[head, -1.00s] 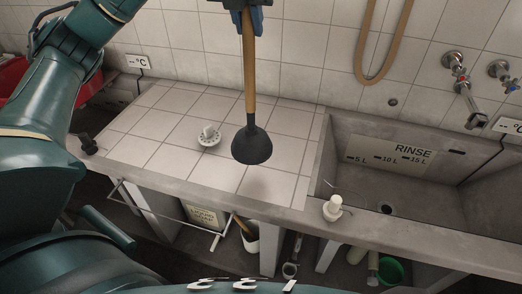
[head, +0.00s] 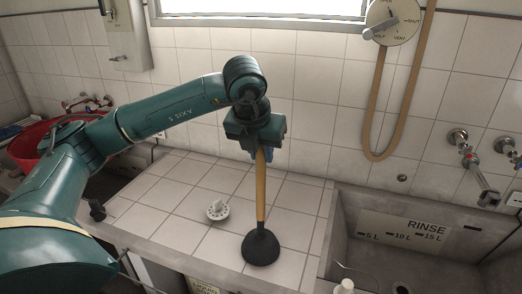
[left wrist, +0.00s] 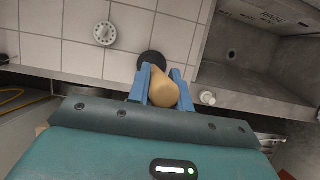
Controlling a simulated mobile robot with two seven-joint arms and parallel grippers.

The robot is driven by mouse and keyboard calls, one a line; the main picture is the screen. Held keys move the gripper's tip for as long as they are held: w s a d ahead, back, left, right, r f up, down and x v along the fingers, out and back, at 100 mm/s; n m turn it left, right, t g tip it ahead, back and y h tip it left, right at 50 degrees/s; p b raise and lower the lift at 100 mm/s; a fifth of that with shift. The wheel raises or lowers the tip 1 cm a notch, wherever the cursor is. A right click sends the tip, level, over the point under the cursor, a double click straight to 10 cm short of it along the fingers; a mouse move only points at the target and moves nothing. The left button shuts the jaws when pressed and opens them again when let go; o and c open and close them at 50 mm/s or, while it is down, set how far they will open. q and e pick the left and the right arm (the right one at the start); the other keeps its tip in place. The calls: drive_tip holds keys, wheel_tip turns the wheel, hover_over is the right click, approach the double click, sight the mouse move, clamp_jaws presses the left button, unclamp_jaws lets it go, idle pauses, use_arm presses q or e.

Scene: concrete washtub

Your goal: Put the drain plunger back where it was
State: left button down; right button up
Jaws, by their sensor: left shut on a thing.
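The drain plunger (head: 261,200) has a wooden handle and a black rubber cup. It is upright, cup down, over the right part of the tiled counter (head: 168,206); whether the cup touches the tiles I cannot tell for sure. My left gripper (head: 260,155) is shut on the top of the handle. In the left wrist view the blue fingers (left wrist: 160,90) flank the handle's end (left wrist: 164,97), with the black cup (left wrist: 151,60) partly hidden below it. My right gripper is not in view.
A hose (head: 384,151) hangs on the wall. A red tub (head: 62,130) stands at left.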

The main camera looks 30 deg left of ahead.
use_arm(q)
drive_tip(key=c, duration=1.7)
unclamp_jaws()
drive_tip(key=shift+f, duration=0.2)
drive_tip(key=o, duration=0.4)
drive_tip(key=shift+r, duration=0.1)
drive_tip(key=shift+o, duration=0.2)
